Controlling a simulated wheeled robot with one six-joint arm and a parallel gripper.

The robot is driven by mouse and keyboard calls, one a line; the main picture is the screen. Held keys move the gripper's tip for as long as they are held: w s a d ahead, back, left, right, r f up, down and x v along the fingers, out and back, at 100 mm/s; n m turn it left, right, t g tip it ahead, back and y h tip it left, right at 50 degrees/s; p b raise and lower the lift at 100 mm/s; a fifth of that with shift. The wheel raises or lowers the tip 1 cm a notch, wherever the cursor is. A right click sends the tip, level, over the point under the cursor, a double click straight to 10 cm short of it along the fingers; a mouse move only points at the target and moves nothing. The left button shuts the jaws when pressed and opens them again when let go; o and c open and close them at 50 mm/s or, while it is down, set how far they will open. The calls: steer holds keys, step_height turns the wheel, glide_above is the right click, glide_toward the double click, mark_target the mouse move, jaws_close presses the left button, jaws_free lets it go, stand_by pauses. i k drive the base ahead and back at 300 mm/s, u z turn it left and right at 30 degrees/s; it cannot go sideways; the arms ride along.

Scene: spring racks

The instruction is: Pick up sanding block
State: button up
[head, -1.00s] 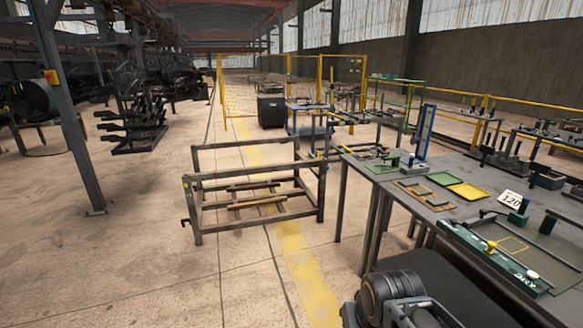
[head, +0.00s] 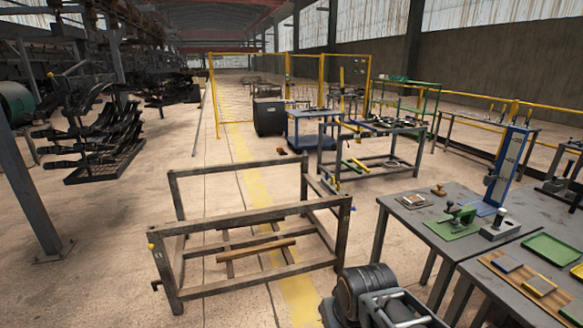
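I cannot tell for sure which item is the sanding block. Small candidates lie on the right-hand workbenches in the head view. A small brown block-like piece (head: 438,190) sits near the back of the grey bench (head: 458,253), with a flat pad with a pale top (head: 413,200) to its left. A grey-blue block (head: 507,262) and a yellow-topped block (head: 540,284) lie on a brown board at the lower right. My folded arm shows at the bottom, apart from these items. My gripper is not in view.
A green plate with a small tool (head: 453,222), a blue upright gauge (head: 508,165) and a green tray (head: 551,248) are on the benches.

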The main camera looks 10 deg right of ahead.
mark_target(439, 192)
steer(key=z, duration=0.5)
steer(key=i, duration=2.35)
steer(key=z, duration=0.9)
steer(key=i, duration=0.6)
steer(key=z, duration=0.1)
